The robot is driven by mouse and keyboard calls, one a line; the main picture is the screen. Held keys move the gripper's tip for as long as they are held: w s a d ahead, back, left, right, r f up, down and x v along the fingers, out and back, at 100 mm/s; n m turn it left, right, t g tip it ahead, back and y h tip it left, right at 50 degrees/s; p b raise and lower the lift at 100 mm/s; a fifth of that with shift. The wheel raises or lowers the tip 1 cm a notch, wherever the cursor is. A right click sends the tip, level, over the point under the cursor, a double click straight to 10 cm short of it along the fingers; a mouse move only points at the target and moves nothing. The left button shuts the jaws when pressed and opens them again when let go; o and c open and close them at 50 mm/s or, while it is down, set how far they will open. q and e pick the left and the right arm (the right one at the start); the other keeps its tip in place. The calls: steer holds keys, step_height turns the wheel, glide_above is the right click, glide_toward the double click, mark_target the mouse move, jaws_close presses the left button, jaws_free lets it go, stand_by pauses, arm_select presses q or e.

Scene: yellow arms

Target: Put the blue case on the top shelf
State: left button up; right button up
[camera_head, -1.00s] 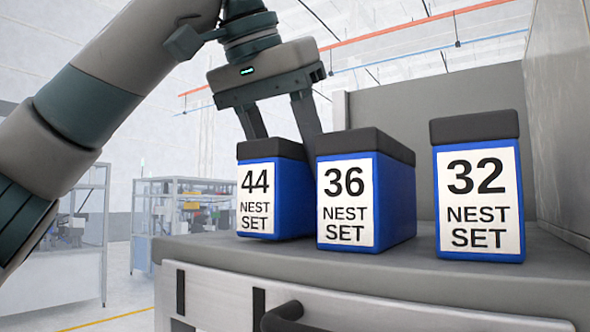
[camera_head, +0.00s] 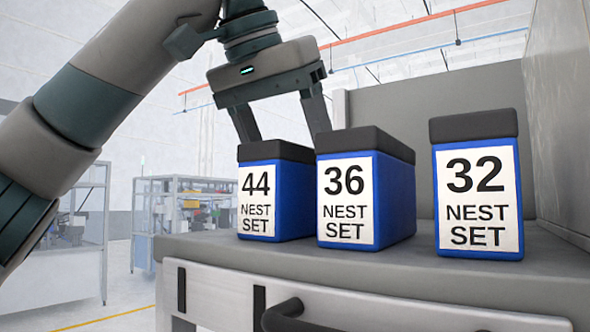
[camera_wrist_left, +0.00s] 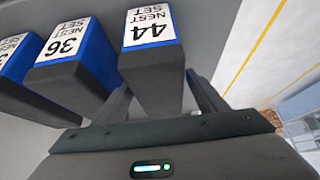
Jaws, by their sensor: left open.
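Three blue cases with dark lids and white labels stand upright in a row on a grey top surface (camera_head: 450,285). They are the "44 NEST SET" case (camera_head: 290,207), the "36 NEST SET" case (camera_head: 396,205) and the "32 NEST SET" case (camera_head: 478,255). My left gripper (camera_head: 282,138) is open, pointing down at the 44 case, with its fingers apart at the lid. In the left wrist view the 44 case (camera_wrist_left: 150,75) lies between the fingers (camera_wrist_left: 160,95), and the 36 case (camera_wrist_left: 75,65) is close beside one finger. Contact cannot be told. My right gripper is not visible.
Below the surface is a light drawer front with a dark handle (camera_head: 290,318). A grey panel (camera_head: 425,100) stands behind the cases and a pale wall (camera_head: 562,110) at right. Glass-sided machine cabinets (camera_head: 185,215) stand in the background at left.

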arm_select(q)
steer(key=shift+s+a+r, duration=0.1)
steer(key=shift+r, duration=0.2)
steer(key=v, duration=1.1)
steer(key=shift+s+r, duration=0.15)
steer(key=shift+s, duration=0.05)
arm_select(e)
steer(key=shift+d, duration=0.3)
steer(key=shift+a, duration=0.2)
arm_select(q)
steer(key=shift+w, duration=0.1)
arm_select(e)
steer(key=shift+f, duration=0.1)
